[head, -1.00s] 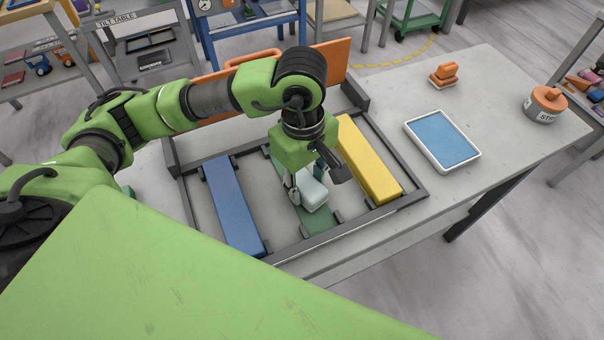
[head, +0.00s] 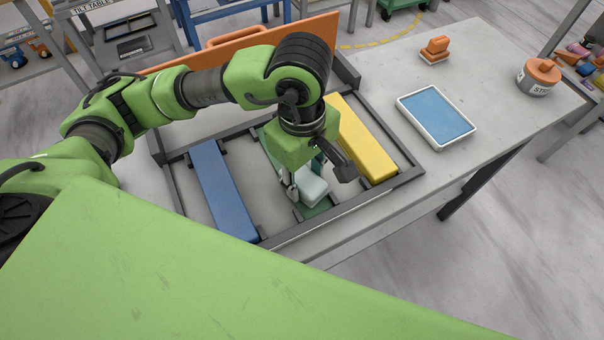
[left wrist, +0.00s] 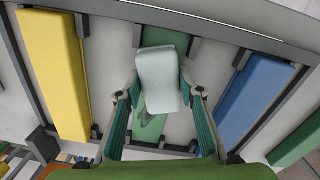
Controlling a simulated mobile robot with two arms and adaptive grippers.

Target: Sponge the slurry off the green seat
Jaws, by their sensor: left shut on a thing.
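My left gripper (head: 303,185) is shut on a pale grey-white sponge (head: 312,190), which also shows between the fingertips in the left wrist view (left wrist: 160,78). The sponge is over the near part of the green seat (head: 316,210), and I cannot tell whether it touches. The seat is a long strip between the blue bar and the yellow bar, partly hidden by the gripper and sponge. In the left wrist view the seat (left wrist: 154,130) carries a darker patch beside the sponge, which could be slurry or shadow. My right gripper is not in view.
A blue bar (head: 222,190) and a yellow bar (head: 362,140) flank the seat inside a dark frame (head: 340,212). An orange panel (head: 240,55) stands behind. To the right are a blue-topped tray (head: 437,117), an orange block (head: 436,48) and an orange-lidded pot (head: 539,78).

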